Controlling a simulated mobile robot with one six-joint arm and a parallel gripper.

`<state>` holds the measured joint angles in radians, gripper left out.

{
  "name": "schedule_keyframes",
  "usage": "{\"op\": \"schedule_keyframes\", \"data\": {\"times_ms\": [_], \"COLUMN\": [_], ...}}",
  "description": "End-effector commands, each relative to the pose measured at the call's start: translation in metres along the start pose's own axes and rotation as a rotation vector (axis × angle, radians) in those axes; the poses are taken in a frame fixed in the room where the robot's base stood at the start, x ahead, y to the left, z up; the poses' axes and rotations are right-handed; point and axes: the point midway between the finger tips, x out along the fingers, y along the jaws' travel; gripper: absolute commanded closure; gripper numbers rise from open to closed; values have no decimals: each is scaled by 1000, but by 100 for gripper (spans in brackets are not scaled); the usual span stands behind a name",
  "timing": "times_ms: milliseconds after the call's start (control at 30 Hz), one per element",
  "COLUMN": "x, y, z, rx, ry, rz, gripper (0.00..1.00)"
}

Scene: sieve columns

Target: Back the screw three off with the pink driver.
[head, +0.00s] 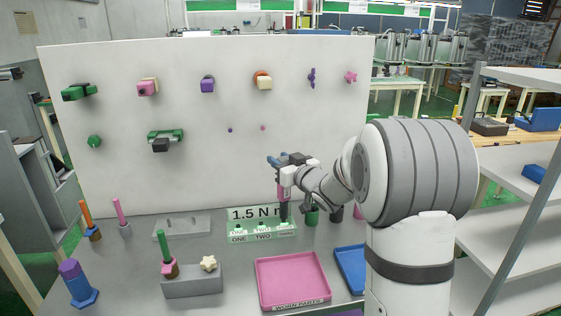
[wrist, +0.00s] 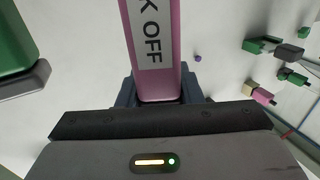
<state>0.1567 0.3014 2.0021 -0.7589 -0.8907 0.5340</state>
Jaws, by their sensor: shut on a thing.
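The pink driver (wrist: 152,50) fills the top middle of the wrist view, with a white label whose visible part reads "K OFF". My gripper (wrist: 158,92) is shut around it. In the head view the driver (head: 283,193) hangs upright below my gripper (head: 283,178), over the right end of the green plate (head: 234,239). The plate is marked "1.5 N m" and has labels ONE, TWO and a third too small to read. The driver's dark lower end stands over that third place and hides the screw there. I cannot tell if they touch.
A pink tray (head: 292,283) marked WORN PARTS lies in front of the plate, with a blue tray (head: 350,268) to its right. A green cup (head: 312,216) stands close right of the driver. A white pegboard (head: 225,185) rises behind. A grey block (head: 192,284) stands front left.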

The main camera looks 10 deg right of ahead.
Motion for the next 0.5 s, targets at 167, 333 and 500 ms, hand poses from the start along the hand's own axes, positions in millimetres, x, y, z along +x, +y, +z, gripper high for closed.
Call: {"op": "schedule_keyframes", "data": {"times_ms": [167,333,500], "x": [0,0,0], "y": [0,0,0], "z": [-1,1,4], "rx": [-1,-1,-1], "ry": [2,2,2], "rz": [0,0,0], "gripper": [100,100,100]}}
